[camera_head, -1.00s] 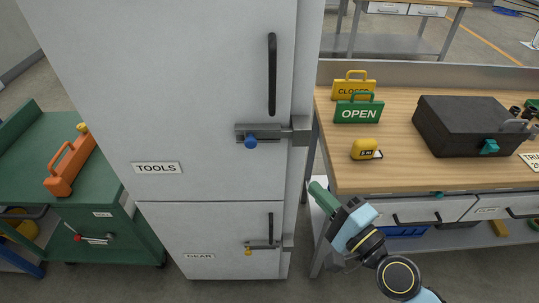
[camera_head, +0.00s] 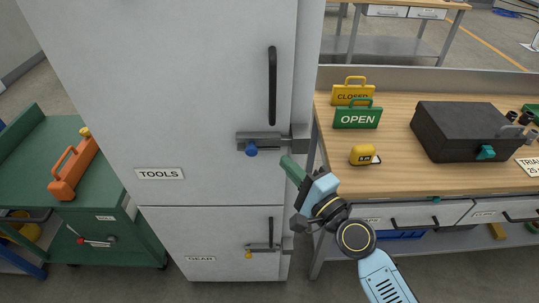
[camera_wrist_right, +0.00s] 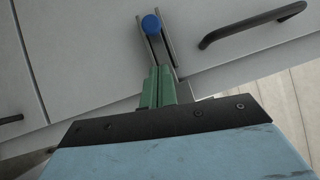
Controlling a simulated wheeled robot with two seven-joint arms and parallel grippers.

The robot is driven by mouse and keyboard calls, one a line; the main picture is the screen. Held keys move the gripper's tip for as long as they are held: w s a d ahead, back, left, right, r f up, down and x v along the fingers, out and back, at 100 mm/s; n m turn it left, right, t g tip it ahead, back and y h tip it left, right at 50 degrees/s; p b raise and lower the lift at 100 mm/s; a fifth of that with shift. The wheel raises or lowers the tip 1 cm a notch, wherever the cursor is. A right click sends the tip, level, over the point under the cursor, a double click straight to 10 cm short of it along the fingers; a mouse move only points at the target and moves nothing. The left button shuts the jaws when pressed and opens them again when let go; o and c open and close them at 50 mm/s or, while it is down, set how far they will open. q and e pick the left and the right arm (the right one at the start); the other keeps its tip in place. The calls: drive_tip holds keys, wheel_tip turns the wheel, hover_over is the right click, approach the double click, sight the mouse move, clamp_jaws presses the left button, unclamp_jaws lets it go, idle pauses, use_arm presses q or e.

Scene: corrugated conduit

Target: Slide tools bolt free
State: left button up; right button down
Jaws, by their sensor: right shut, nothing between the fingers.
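The tools bolt (camera_head: 262,141) is a grey sliding bolt with a blue knob (camera_head: 251,149), on the upper cabinet door above the TOOLS label (camera_head: 159,174). Its right end meets a bracket on the cabinet frame (camera_head: 299,138). My right gripper (camera_head: 287,163), with green fingers, is shut and empty, just right of and slightly below the knob. In the right wrist view the shut fingers (camera_wrist_right: 157,88) point at the bolt, and the blue knob (camera_wrist_right: 151,23) is beyond their tips, apart from them. My left gripper is not in view.
A black door handle (camera_head: 272,86) stands above the bolt. The lower GEAR door has a bolt with a yellow knob (camera_head: 249,255). A wooden workbench (camera_head: 400,175) with signs and a black case (camera_head: 459,130) stands right. A green cart (camera_head: 50,130) stands left.

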sight(255, 144)
drive_tip(key=a, duration=0.1)
drive_tip(key=w+a, duration=0.1)
drive_tip(key=a, duration=0.1)
drive_tip(key=a+p, duration=0.1)
drive_tip(key=shift+w+a+r, duration=0.25)
drive_tip(key=shift+w+r, duration=0.05)
drive_tip(key=shift+r, duration=0.05)
drive_tip(key=a, duration=0.4)
drive_tip(key=shift+a, duration=0.25)
drive_tip(key=shift+s+d, duration=0.1)
drive_tip(key=w+d+b+v, duration=0.1)
drive_tip(key=d+b+v, duration=0.1)
drive_tip(key=v, duration=1)
drive_tip(key=shift+d+f, duration=0.2)
drive_tip(key=shift+d, duration=0.1)
